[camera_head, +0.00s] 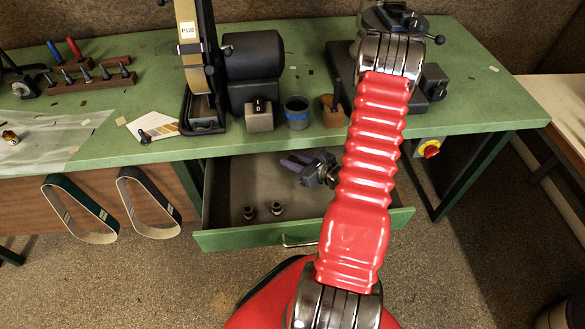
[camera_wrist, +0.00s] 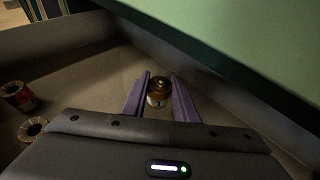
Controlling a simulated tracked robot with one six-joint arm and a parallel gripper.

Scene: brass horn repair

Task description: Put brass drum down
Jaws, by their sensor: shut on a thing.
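The brass drum (camera_wrist: 158,92) is a small upright cylinder with a brass top and a pale label. It sits between the two purple fingers of my gripper (camera_wrist: 161,77) in the wrist view. My gripper is shut on it. In the head view my gripper (camera_head: 288,160) is inside the open green drawer (camera_head: 225,180), towards its back, under the bench edge. I cannot pick out the held drum there. Whether its base touches the drawer floor is unclear.
Two similar small drums stand in the drawer, one (camera_head: 249,212) left of the other (camera_head: 277,208). The green bench (camera_head: 130,100) overhangs the drawer's back. Two sanding belts (camera_head: 78,208) hang to the left. The drawer floor between the drums and my gripper is clear.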

